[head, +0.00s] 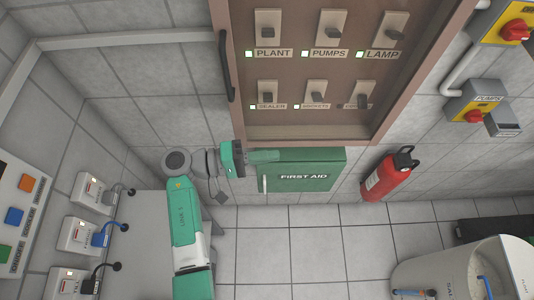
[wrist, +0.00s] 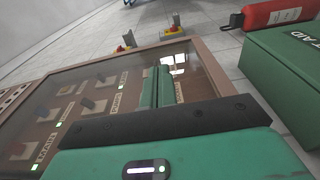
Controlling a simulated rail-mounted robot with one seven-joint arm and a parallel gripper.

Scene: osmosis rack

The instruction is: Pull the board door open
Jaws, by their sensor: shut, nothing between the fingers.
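The board (head: 317,128) is a brown-framed panel of labelled switches with small green lamps. Its door looks shut in the head view, with a dark bar handle (head: 229,68) on the left edge. In the wrist view the door's glassy face (wrist: 95,88) shows reflections. My gripper (head: 278,156) is shut and empty, just below the board's lower edge and in front of the first aid box's top. In the wrist view my gripper (wrist: 158,72) appears over the board face. It is well below and to the right of the handle. I cannot tell whether it touches the board.
A green first aid box (head: 310,179) hangs under the board. A red extinguisher (head: 388,178) is to its right. Yellow switch boxes (head: 478,103) are on the right wall. A white tub (head: 425,275) stands lower right. Sockets with plugs (head: 85,235) are at left. Wall left of the handle is clear.

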